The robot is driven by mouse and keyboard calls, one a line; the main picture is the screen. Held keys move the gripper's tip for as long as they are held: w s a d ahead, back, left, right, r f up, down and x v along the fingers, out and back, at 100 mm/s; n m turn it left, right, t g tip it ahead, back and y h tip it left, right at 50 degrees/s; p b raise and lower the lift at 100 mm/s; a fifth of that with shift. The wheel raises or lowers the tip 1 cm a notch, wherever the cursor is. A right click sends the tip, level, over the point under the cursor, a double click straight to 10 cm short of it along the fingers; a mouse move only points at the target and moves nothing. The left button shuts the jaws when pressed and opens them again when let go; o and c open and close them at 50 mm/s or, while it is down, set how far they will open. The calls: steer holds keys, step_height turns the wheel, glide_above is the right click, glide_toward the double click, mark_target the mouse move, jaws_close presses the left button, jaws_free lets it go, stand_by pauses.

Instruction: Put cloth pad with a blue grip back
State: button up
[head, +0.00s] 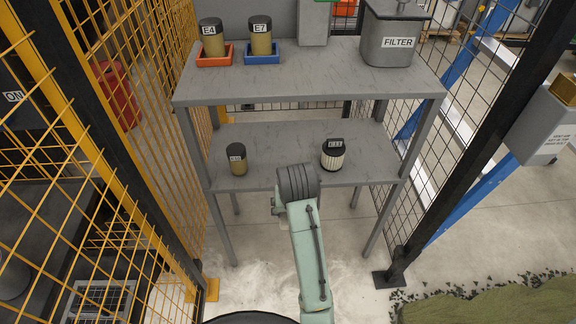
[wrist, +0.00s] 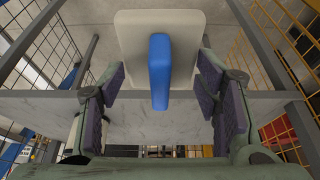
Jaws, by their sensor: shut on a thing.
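The cloth pad (wrist: 185,30) shows in the wrist view as a pale, round-cornered block with a blue grip (wrist: 160,70) across its middle. My gripper (wrist: 161,78) is shut on the pad, with a dark padded finger on each side of the blue grip. The exact contact is hard to see. The pad is in front of a grey shelf edge in that view. In the head view my arm reaches to the front edge of the lower shelf (head: 270,150), and its wrist hides the gripper and the pad.
A dark-capped tan canister (head: 237,159) and a white pleated filter (head: 333,154) stand on the lower shelf. The upper shelf (head: 300,78) holds canisters E4 (head: 212,38) and E7 (head: 260,36) in trays, and a grey FILTER bin (head: 391,40). Mesh fences stand on both sides.

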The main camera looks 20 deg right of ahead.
steer(key=shift+w+f, duration=0.1)
steer(key=shift+w, duration=0.05)
steer(key=w+d, duration=0.1)
steer(key=w, duration=0.3)
steer(key=w+d, duration=0.1)
steer(key=w, duration=0.4)
steer(key=w+d, duration=0.2)
steer(key=w, duration=0.2)
steer(key=shift+w, duration=0.2)
steer(key=w, duration=0.1)
steer(key=w+d+p, duration=0.1)
steer(key=w, duration=0.1)
steer(key=shift+w+r, duration=0.2)
steer(key=shift+w, duration=0.05)
steer(key=shift+p, duration=0.5)
steer(key=shift+f, duration=0.2)
steer(key=o, duration=1)
steer(key=shift+o, duration=0.2)
steer(key=shift+f, duration=0.15)
